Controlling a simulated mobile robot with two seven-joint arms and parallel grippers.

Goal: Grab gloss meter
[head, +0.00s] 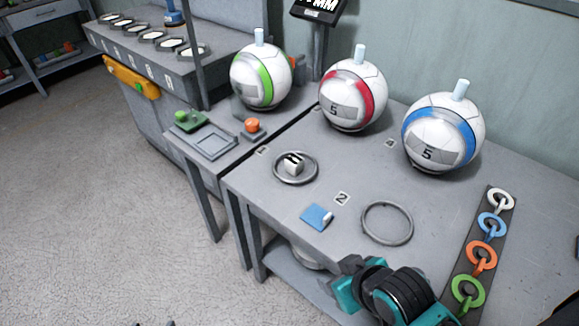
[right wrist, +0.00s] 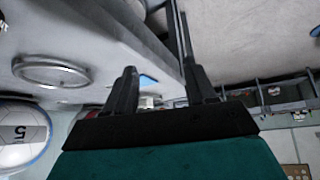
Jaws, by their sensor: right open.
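No object is clearly labelled as the gloss meter. A small white block with a dark top (head: 293,163) sits inside a grey ring on the table, and I cannot tell if it is the meter. My right gripper (right wrist: 162,85) is open, with nothing between its fingers. In the head view its teal and black wrist is at the bottom, over the table's front edge, and its fingertips are hard to make out. Small dark tips at the bottom edge of the head view may be my left gripper; their state is unclear.
A blue pad (head: 316,217) and an empty ring (head: 387,223) lie on the table (head: 260,200). Balls with green (head: 261,77), red (head: 353,95) and blue (head: 443,133) bands stand behind. A rack of coloured rings (head: 481,256) is at right. Floor (head: 110,220) at left is clear.

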